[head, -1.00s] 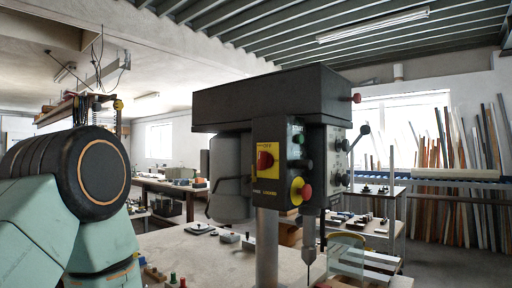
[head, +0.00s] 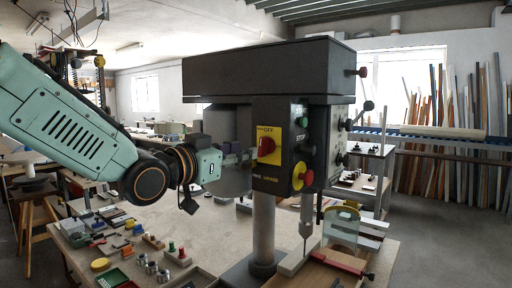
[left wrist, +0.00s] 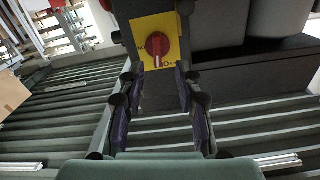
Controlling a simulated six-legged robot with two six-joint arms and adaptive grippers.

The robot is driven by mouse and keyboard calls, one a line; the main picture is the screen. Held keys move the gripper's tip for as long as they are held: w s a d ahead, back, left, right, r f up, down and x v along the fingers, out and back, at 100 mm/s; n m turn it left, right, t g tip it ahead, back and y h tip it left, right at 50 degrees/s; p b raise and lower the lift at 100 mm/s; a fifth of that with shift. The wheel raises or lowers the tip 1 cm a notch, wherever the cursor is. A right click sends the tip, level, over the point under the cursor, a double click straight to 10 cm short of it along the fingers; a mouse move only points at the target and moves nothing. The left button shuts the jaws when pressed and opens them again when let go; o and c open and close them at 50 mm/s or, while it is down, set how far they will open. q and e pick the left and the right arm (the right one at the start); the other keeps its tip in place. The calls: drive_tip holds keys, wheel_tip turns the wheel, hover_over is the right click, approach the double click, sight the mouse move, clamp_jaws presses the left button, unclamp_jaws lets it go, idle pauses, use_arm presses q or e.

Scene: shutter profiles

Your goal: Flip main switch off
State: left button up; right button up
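The main switch (head: 266,146) is a red rotary knob on a yellow plate on the front of the dark drill press head (head: 270,75). In the left wrist view the knob (left wrist: 157,45) shows a pale vertical mark and is ahead, between the finger lines. My left gripper (head: 240,158) comes in from the left, close to the plate's left side. Its two fingers (left wrist: 160,78) are apart with nothing between them; the knob appears just beyond the tips, seemingly apart from them. My right gripper is not in view.
A red emergency-stop button (head: 304,175) on yellow and a green button (head: 298,109) sit nearby on the same machine. The steel column (head: 263,230) and drill chuck (head: 306,226) are below. The workbench (head: 215,245) has small parts and trays at left.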

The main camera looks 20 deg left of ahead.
sight(260, 145)
use_arm(q)
drive_tip(key=x, duration=0.3)
drive_tip(key=p+x, duration=0.1)
drive_tip(key=x, duration=0.2)
drive_tip(key=shift+d+r, duration=0.1)
drive_tip(key=shift+d, duration=0.25)
drive_tip(key=shift+s+d+r, duration=0.1)
drive_tip(key=shift+s, duration=0.2)
drive_tip(key=shift+c, duration=0.3)
drive_tip(key=shift+s+r, duration=0.1)
drive_tip(key=shift+s, duration=0.05)
drive_tip(key=shift+c, duration=0.7)
drive_tip(key=shift+a+f, duration=0.2)
drive_tip(key=shift+a, duration=0.25)
drive_tip(key=c, duration=0.3)
drive_tip(key=shift+w, duration=0.35)
drive_tip(key=shift+c, duration=0.8)
drive_tip(key=shift+d, duration=0.25)
clamp_jaws()
drive_tip(key=shift+a, duration=0.15)
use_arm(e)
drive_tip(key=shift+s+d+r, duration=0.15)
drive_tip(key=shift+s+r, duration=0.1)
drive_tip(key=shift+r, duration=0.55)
